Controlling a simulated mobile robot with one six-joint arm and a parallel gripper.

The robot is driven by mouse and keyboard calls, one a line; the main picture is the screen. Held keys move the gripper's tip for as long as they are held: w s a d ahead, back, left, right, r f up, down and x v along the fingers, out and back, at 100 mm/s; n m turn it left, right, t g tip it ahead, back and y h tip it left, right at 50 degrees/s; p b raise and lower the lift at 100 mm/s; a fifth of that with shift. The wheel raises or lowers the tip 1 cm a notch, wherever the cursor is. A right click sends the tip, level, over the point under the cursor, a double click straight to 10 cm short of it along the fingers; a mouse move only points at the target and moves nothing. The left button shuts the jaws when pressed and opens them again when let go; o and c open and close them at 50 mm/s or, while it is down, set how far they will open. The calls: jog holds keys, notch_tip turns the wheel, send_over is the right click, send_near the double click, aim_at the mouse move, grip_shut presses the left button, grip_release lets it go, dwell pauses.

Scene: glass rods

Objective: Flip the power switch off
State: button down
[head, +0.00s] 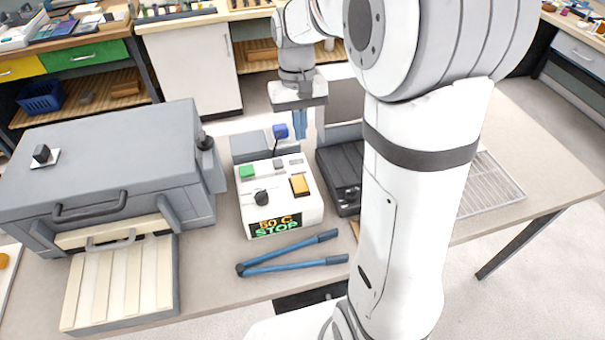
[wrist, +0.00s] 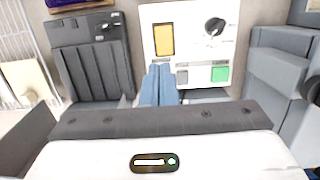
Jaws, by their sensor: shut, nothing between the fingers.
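A white control box (head: 280,205) stands on the table, with a large amber rocker switch (head: 299,185), a green button (head: 246,171), a small grey button (head: 278,164) and a black knob (head: 262,197). Its front display (head: 277,225) reads "50 C" and "STOP". I cannot tell which control is the power switch. My gripper (head: 300,136) has its blue fingers shut and empty, pointing down near the box's back edge. In the wrist view the fingertips (wrist: 160,68) show just below the amber rocker (wrist: 163,40), beside the grey button (wrist: 182,77); contact cannot be told.
A big grey lidded unit (head: 110,170) stands left, with a black knob (head: 41,154) on top and a slatted tray before it. Blue-handled tongs (head: 290,266) lie in front of the box. A dark grey device (head: 341,175) stands close right, and a wire rack (head: 490,185) lies farther right.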

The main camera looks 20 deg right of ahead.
aim_at(303, 187)
jog(key=shift+f, duration=0.15)
jog(key=f, duration=0.4)
jog(key=s+f+p, duration=0.1)
jog(key=f, duration=0.4)
jog(key=s+f+p, duration=0.1)
jog(key=f, duration=0.3)
jog(key=shift+s+f, duration=0.1)
jog(key=shift+f, duration=0.2)
jog(key=shift+f, duration=0.1)
jog(key=f+t+b, duration=0.1)
jog(key=b, duration=0.1)
jog(key=shift+s+b, duration=0.2)
jog(key=shift+b, duration=0.1)
jog(key=shift+s+r+p, duration=0.2)
jog(key=shift+r+p, duration=0.15)
jog(key=shift+w+f, duration=0.1)
